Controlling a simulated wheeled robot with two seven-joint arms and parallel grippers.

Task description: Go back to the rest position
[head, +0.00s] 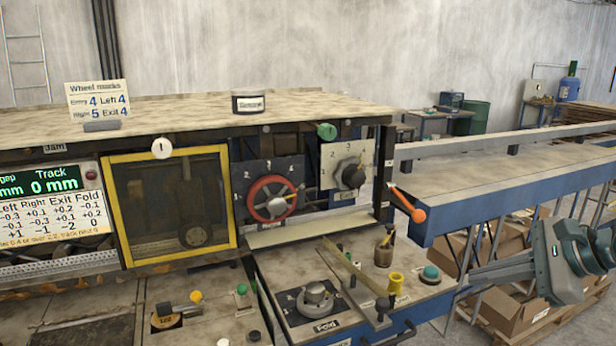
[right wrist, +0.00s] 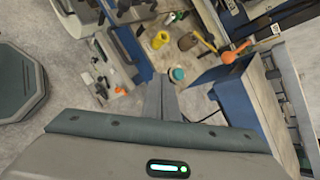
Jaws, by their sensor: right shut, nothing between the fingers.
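My right gripper (head: 474,275) is at the right of the head view, in front of the blue-edged side table and beyond the right end of the machine's control shelf. Its fingers point left toward the shelf and are shut with nothing between them. The right wrist view shows the same shut fingers (right wrist: 158,88) pointing toward the shelf with the teal button (right wrist: 178,74). I cannot see a gap between the fingers and the shelf clearly enough to measure it. My left gripper is out of view.
The machine has a red handwheel (head: 271,199), a black dial (head: 353,176) and an orange-handled lever (head: 408,204) sticking out right. The shelf carries a yellow knob (head: 396,282) and a teal button (head: 430,273). Cardboard boxes (head: 508,308) lie under the side table (head: 500,186).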

